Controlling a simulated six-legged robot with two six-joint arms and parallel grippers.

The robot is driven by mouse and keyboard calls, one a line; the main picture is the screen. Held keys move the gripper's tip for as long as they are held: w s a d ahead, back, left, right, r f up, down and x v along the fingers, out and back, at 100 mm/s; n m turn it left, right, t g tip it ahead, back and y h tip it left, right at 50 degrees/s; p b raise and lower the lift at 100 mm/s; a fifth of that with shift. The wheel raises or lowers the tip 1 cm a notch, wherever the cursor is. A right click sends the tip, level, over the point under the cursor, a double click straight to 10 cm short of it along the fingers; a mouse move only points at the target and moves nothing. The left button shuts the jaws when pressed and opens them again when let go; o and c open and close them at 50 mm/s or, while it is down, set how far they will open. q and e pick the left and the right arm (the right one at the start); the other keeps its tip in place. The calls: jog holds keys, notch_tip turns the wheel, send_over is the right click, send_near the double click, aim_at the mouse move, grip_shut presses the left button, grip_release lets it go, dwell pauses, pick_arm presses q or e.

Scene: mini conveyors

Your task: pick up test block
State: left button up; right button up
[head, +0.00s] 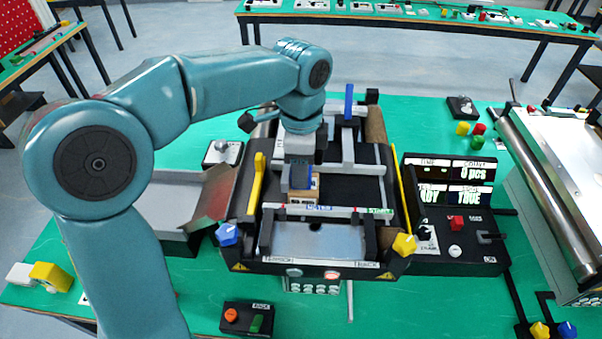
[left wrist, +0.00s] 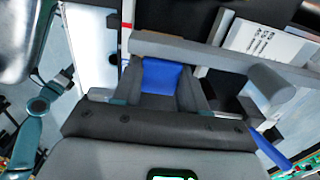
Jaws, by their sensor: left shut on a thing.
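The test block shows as a small blue piece (left wrist: 162,75) between my fingers in the left wrist view. In the head view, a tan and dark-blue block (head: 302,196) sits just below my left gripper (head: 301,166), over the black bed of the mini conveyor (head: 345,190). My left gripper points down and is shut on the block; it also shows in the left wrist view (left wrist: 160,85). The fingers hide part of the block, and I cannot tell whether it touches the conveyor. My right gripper is in neither view.
A grey crossbar (head: 350,168) and a blue upright (head: 348,101) stand close right of the gripper. A yellow lever (head: 257,178) stands to its left. A black display box (head: 447,182) is at the right, and a steel roller unit (head: 550,160) lies beyond it.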

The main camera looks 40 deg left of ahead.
pick_arm(q)
jog(key=shift+r, duration=0.55)
notch_tip(320, 180, up, 18)
jog(key=p, duration=0.3)
jog(key=shift+r+p, duration=0.25)
jog(key=shift+p, duration=0.05)
